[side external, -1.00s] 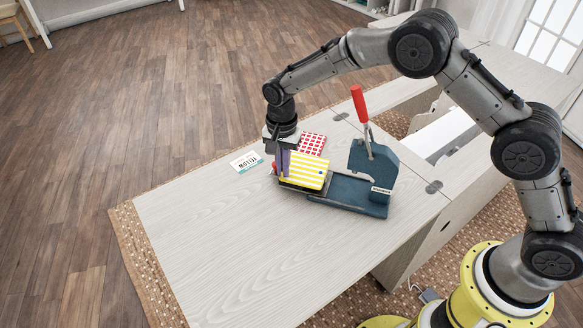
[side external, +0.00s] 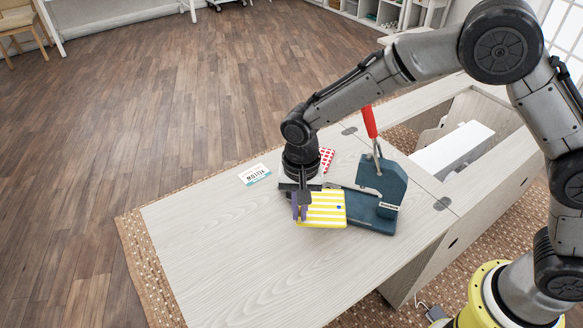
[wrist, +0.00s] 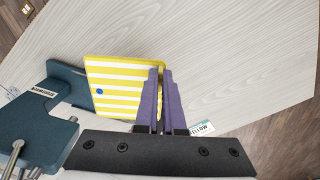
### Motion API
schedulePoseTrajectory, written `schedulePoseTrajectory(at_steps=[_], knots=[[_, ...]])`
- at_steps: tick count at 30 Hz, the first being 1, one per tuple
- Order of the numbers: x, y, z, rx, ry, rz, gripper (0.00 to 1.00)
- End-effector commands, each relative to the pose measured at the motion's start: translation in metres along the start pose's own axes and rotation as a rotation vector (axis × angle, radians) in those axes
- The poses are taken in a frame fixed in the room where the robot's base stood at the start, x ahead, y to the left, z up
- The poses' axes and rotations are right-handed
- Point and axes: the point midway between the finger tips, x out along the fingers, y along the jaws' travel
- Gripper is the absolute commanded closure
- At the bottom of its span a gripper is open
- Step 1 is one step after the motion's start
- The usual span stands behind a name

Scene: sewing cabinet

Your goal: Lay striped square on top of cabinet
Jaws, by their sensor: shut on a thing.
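The striped square (side external: 326,209) is flat, with yellow and white stripes and a blue dot near one edge. My gripper (side external: 299,208) is shut on its left edge in the side view. In the wrist view, the purple fingers (wrist: 161,85) pinch the right edge of the striped square (wrist: 120,90). The square looks roughly level, at the near-left of the blue press. The cabinet top (side external: 235,240) is pale grey wood and lies below it. I cannot tell how large the gap between them is.
A dark blue press (side external: 383,185) with a red handle (side external: 369,121) stands just right of the square. A red-and-white checked square (side external: 327,158) is partly hidden behind my gripper. A white and teal card (side external: 255,174) lies at the back left. The near-left cabinet top is clear.

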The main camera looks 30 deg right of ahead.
Motion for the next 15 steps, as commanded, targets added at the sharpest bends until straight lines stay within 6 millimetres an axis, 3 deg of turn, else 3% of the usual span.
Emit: schedulePoseTrajectory(at_steps=[1, 6, 10, 15], knots=[[0.007, 0.010, 0.019, -0.045, -0.001, 0.003, 1.00], [0.027, 0.039, 0.062, -0.161, -0.001, 0.002, 1.00], [0.035, 0.054, 0.080, -0.212, 0.000, 0.000, 1.00], [0.041, 0.061, 0.087, -0.236, 0.001, -0.001, 1.00]])
